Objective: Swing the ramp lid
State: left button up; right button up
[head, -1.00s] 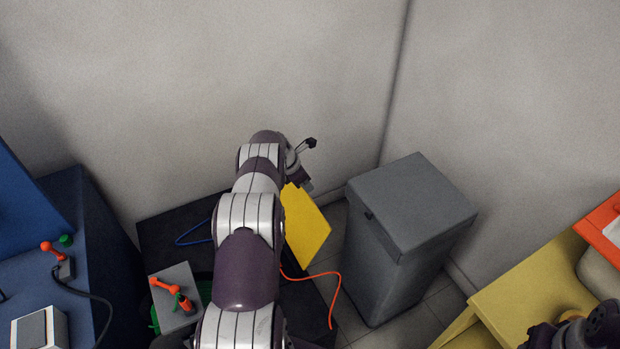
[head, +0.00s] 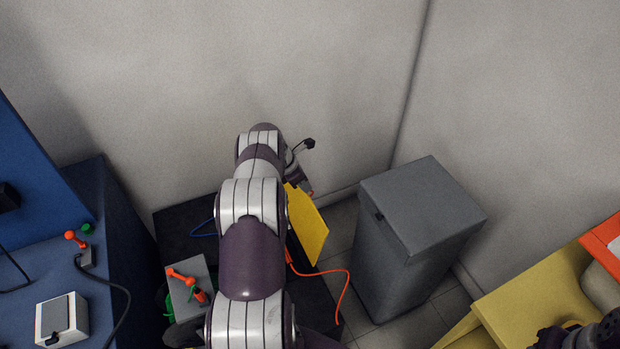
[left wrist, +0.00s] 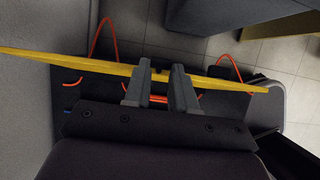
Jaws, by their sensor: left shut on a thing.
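The ramp lid is a flat yellow panel (head: 309,232), standing steeply tilted beside my left arm in the head view. In the left wrist view the yellow panel (left wrist: 75,60) shows edge-on as a long strip across the picture. My left gripper (left wrist: 161,78) is shut on the panel's edge, one finger to each side of its grip point. In the head view my left arm hides most of the gripper. My right gripper cannot be made out; only a dark part of my right arm shows at the lower right corner.
A tall grey bin (head: 420,215) stands right of the panel. A blue bench (head: 120,235) with a white box (head: 62,318) is at left. A yellow table (head: 535,290) is at lower right.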

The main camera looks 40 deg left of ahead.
pick_arm(q)
jog(key=shift+s+a+r, duration=0.15)
jog(key=shift+s+a, duration=0.15)
jog(key=shift+s, duration=0.2)
jog(key=s+a+p, duration=0.1)
jog(key=s+a, duration=0.2)
jog(key=s, duration=0.2)
jog(key=shift+s+r, duration=0.25)
dwell(0.3)
jog(key=s+a+f+b, duration=0.1)
jog(key=s+a, duration=0.1)
jog(key=s, duration=0.3)
jog(key=shift+s+a+f, duration=0.15)
jog(key=shift+s+a, duration=0.15)
jog(key=shift+a, duration=0.05)
